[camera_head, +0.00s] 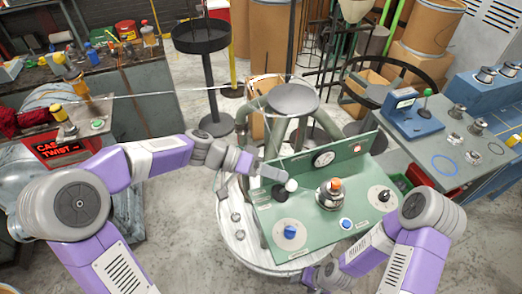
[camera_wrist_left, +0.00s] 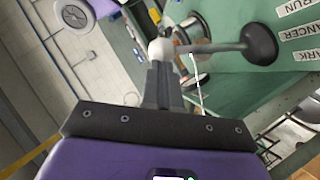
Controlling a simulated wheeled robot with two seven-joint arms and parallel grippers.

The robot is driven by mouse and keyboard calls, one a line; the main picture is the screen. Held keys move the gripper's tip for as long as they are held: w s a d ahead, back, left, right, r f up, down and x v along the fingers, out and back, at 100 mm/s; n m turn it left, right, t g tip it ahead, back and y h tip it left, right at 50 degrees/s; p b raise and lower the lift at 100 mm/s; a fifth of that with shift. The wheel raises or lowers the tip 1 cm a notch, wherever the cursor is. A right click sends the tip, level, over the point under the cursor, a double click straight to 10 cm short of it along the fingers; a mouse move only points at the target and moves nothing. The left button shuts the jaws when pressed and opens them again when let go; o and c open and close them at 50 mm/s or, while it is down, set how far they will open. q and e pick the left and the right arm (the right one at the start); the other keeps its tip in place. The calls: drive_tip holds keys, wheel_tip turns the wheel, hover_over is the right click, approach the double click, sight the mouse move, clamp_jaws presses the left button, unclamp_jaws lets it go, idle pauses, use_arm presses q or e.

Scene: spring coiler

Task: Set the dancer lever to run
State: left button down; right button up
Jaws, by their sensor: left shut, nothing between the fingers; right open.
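The dancer lever has a white ball knob (camera_head: 291,185) at the left of the green control panel (camera_head: 262,222). In the left wrist view its knob (camera_wrist_left: 162,50), grey rod and black base (camera_wrist_left: 261,44) show beside labels RUN, DANCER and PARK (camera_wrist_left: 306,55). The rod stands out from the base; I cannot tell which label it leans to. My left gripper (camera_head: 281,173) is shut and empty, its fingertips (camera_wrist_left: 162,66) right at the knob; contact is unclear. My right gripper (camera_head: 322,277) is low at the panel's front edge, partly hidden by its arm, open and empty.
The panel carries a gauge (camera_head: 323,157), a red lamp (camera_head: 357,148), an orange-topped part (camera_head: 333,190), a blue knob (camera_head: 290,231) and a black knob (camera_head: 384,195). A grey round plate (camera_head: 293,99) stands behind it. A bench with blue equipment (camera_head: 411,119) stands at right.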

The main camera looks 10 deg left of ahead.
use_arm(q)
drive_tip(key=w+r+p+v, duration=0.1)
drive_tip(key=p+v, duration=0.3)
drive_tip(key=v, duration=0.8)
drive_tip(key=shift+w+a+r, duration=0.2)
drive_tip(key=shift+w, duration=0.55)
